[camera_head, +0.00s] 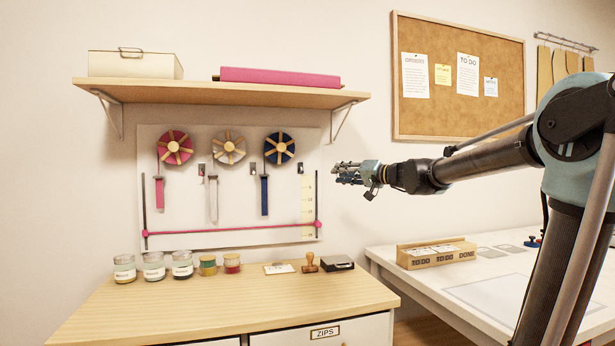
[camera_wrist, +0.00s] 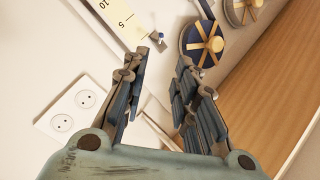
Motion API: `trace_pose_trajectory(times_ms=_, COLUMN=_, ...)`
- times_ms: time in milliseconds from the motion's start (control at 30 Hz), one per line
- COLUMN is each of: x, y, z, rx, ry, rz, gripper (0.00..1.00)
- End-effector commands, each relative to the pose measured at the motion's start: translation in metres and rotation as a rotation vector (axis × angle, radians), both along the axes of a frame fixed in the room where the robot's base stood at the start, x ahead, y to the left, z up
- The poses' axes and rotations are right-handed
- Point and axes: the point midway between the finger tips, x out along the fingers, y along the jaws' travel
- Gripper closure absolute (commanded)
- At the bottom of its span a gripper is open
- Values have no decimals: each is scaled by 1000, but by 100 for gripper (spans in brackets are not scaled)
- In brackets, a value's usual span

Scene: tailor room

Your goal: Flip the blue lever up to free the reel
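The blue reel (camera_head: 279,148) hangs on the white wall panel, right of a pink and a cream reel. A blue ribbon (camera_head: 264,195) hangs below it. A small lever (camera_head: 300,168) sits at its lower right; its blue colour is hard to make out. In the wrist view the lever (camera_wrist: 160,38) stands out between the blue reel (camera_wrist: 205,43) and the ruler, just beyond the fingertips. My gripper (camera_head: 340,173) is right of the lever in the head view, apart from it. In the wrist view my gripper (camera_wrist: 164,62) has its fingers spread and empty.
The pink reel (camera_head: 174,148) and cream reel (camera_head: 228,148) have similar small levers. A ruler (camera_head: 307,205) and a pink bar (camera_head: 232,229) are on the panel. A shelf (camera_head: 220,92) is above. Jars and a stamp (camera_head: 310,262) stand on the cabinet below.

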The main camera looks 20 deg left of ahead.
Motion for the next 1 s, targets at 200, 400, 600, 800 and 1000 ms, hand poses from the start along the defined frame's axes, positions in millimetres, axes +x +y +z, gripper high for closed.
trace_pose_trajectory(times_ms=200, x=11, y=23, z=1, rx=2, ry=0, rz=1, gripper=73)
trace_pose_trajectory(times_ms=400, x=27, y=53, z=0, rx=1, ry=1, rz=1, gripper=73)
trace_pose_trajectory(times_ms=600, x=42, y=83, z=0, rx=1, ry=1, rz=1, gripper=73)
trace_pose_trajectory(times_ms=800, x=58, y=112, z=0, rx=1, ry=1, rz=1, gripper=73)
trace_pose_trajectory(times_ms=1000, x=70, y=136, z=0, rx=0, ry=1, rz=0, gripper=73)
